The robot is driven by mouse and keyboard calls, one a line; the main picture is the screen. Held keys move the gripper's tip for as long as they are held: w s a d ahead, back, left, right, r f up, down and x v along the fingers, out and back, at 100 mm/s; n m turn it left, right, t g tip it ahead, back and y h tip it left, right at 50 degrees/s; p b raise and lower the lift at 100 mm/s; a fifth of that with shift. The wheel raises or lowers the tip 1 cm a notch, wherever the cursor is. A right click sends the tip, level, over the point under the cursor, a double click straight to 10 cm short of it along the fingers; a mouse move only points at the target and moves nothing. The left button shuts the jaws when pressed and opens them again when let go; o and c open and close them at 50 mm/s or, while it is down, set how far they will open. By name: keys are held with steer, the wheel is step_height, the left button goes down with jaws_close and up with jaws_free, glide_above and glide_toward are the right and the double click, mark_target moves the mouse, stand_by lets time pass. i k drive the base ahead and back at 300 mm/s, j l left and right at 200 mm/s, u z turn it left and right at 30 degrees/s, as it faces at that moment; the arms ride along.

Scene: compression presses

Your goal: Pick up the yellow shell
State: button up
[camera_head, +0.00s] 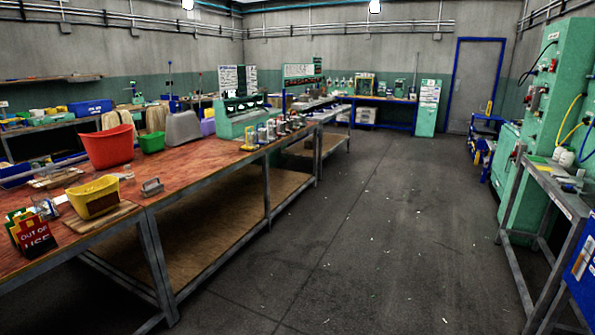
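A yellow open-topped, tub-like shell (93,198) sits near the front edge of the long red-topped workbench (205,158) at the left. It rests on or beside a flat brown board (97,217), and something dark shows inside it. It is the largest yellow thing in view, but I cannot tell for sure that it is the shell named. Smaller yellow items (77,109) stand on a bench farther back. My gripper is not in view.
A red bin (107,147), a green box (152,143) and a grey metal block (152,187) are near the yellow shell. "Out of use" signs (34,234) stand to its left. The floor (365,225) is clear between the bench and a metal table (555,187) at right.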

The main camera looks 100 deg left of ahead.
mark_target(90, 205)
steer(key=l+u, duration=0.1)
steer(key=u, duration=3.9)
steer(key=i+l+u, duration=0.15)
steer(key=i+l, duration=0.25)
steer(key=i, duration=0.25)
steer(key=i+l+u, duration=0.15)
steer(key=i+l, duration=0.35)
steer(key=i, duration=0.5)
